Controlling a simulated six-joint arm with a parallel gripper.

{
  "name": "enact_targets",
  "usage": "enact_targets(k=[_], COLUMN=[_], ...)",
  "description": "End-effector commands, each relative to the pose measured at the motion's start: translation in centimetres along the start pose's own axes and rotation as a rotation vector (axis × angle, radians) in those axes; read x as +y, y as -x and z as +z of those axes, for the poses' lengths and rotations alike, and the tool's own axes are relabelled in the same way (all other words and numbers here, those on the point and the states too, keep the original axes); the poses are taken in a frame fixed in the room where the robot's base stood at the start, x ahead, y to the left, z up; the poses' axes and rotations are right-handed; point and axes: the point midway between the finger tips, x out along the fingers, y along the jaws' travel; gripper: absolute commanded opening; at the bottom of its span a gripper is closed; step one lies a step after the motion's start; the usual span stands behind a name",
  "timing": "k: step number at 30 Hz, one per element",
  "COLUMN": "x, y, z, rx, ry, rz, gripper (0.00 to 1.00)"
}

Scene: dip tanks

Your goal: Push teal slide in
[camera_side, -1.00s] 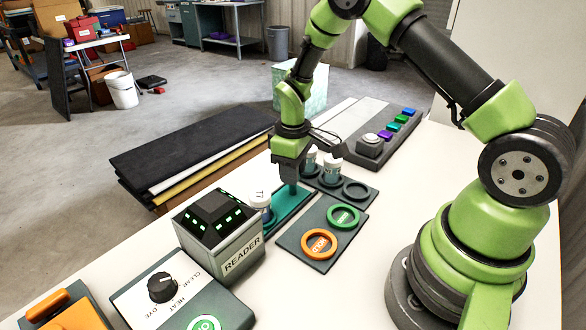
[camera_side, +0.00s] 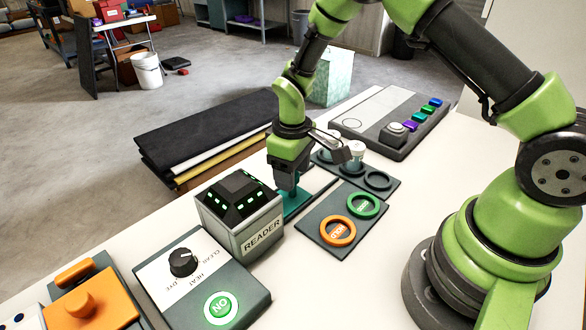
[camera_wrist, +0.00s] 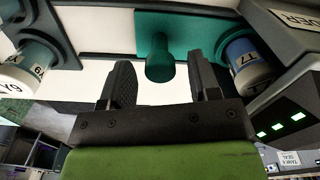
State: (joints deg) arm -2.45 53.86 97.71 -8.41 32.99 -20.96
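The teal slide (camera_side: 299,203) lies flat on the white table beside the grey reader box (camera_side: 243,230). Its upright round knob (camera_wrist: 160,62) stands between the fingers of my gripper (camera_wrist: 158,78). The gripper is open, with a gap showing on both sides of the knob in the wrist view. It also shows low over the slide in the side view (camera_side: 289,186). A jar with a blue band labelled 17 (camera_wrist: 248,62) is at the slide's reader end in the wrist view. In the side view that jar is hidden by the reader.
A dark rack (camera_side: 378,180) with jars stands behind the slide. A dark plate with an orange ring (camera_side: 338,231) and a green ring (camera_side: 363,204) lies to the right. The dye and heat panel (camera_side: 190,268) is front left. Dark and pale boards (camera_side: 215,130) are stacked beyond the table.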

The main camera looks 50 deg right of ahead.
Motion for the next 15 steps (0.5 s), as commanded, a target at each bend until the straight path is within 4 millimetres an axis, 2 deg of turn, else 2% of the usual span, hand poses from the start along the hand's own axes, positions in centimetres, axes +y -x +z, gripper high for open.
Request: enact_targets(k=[8,11,15], x=[0.0,0.1,0.1], y=[0.6,2.0,4.9], z=[-0.1,-0.1,-0.1], rx=[0.003,0.006,0.007], ry=[0.001,0.001,0.0], rz=[0.001,0.002,0.002], gripper=[0.56,0.56,0.56])
